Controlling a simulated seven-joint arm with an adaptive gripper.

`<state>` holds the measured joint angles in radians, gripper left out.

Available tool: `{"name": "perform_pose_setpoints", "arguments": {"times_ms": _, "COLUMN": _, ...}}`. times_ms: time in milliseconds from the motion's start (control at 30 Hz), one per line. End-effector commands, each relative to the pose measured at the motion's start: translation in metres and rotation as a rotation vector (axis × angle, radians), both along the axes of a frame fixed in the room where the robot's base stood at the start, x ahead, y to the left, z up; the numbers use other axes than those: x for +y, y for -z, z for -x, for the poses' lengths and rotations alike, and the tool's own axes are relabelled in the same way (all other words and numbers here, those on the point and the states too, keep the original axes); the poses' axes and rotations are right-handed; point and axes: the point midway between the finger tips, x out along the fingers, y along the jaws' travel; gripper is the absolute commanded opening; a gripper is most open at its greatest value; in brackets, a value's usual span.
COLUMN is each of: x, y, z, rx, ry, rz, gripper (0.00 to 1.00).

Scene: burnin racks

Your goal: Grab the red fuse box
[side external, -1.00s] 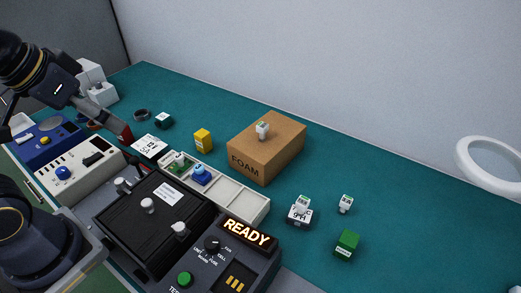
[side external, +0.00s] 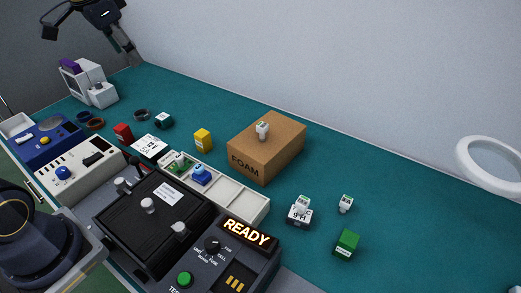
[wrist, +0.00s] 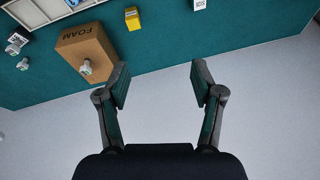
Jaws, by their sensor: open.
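The red fuse box (side external: 123,133) stands on the teal mat in the side external view, left of the white label card (side external: 150,146). It does not show in the wrist view. My gripper (side external: 134,56) is raised high at the upper left of the side external view, well apart from the red box. In the wrist view my gripper (wrist: 160,84) has its two fingers wide apart, with nothing between them.
A yellow box (side external: 203,140), a dark box with a white top (side external: 164,121) and dark rings (side external: 142,114) stand near the red box. The FOAM block (side external: 268,146) is to the right. Blue (side external: 38,140) and beige (side external: 75,171) instruments stand at left.

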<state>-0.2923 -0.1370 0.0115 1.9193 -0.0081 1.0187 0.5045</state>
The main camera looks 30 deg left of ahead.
Motion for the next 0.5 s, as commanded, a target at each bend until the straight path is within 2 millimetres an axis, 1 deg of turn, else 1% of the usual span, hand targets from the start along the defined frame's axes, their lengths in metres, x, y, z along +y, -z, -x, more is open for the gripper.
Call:
{"name": "perform_pose_setpoints", "arguments": {"times_ms": 33, "x": 0.030, "y": 0.015, "z": -0.015, "rx": 0.049, "ry": -0.036, "rz": 0.007, "gripper": 0.67}}
{"name": "perform_pose_setpoints", "arguments": {"times_ms": 67, "x": 0.047, "y": 0.024, "z": -0.021, "rx": 0.075, "ry": -0.053, "rz": 0.011, "gripper": 0.67}}
{"name": "perform_pose_setpoints", "arguments": {"times_ms": 100, "x": 0.069, "y": 0.037, "z": -0.028, "rx": 0.106, "ry": -0.077, "rz": 0.019, "gripper": 0.67}}
{"name": "perform_pose_setpoints", "arguments": {"times_ms": 167, "x": 0.100, "y": 0.060, "z": -0.034, "rx": 0.153, "ry": -0.120, "rz": 0.037, "gripper": 0.67}}
{"name": "perform_pose_setpoints", "arguments": {"times_ms": 200, "x": 0.119, "y": 0.075, "z": -0.034, "rx": 0.181, "ry": -0.150, "rz": 0.052, "gripper": 0.67}}
{"name": "perform_pose_setpoints", "arguments": {"times_ms": 233, "x": 0.132, "y": 0.086, "z": -0.033, "rx": 0.200, "ry": -0.173, "rz": 0.063, "gripper": 0.67}}
{"name": "perform_pose_setpoints", "arguments": {"times_ms": 300, "x": 0.157, "y": 0.111, "z": -0.028, "rx": 0.239, "ry": -0.226, "rz": 0.090, "gripper": 0.67}}
{"name": "perform_pose_setpoints", "arguments": {"times_ms": 333, "x": 0.165, "y": 0.120, "z": -0.025, "rx": 0.253, "ry": -0.245, "rz": 0.100, "gripper": 0.67}}
{"name": "perform_pose_setpoints", "arguments": {"times_ms": 400, "x": 0.178, "y": 0.140, "z": -0.016, "rx": 0.286, "ry": -0.279, "rz": 0.124, "gripper": 0.67}}
{"name": "perform_pose_setpoints", "arguments": {"times_ms": 500, "x": 0.187, "y": 0.157, "z": -0.004, "rx": 0.314, "ry": -0.310, "rz": 0.147, "gripper": 0.67}}
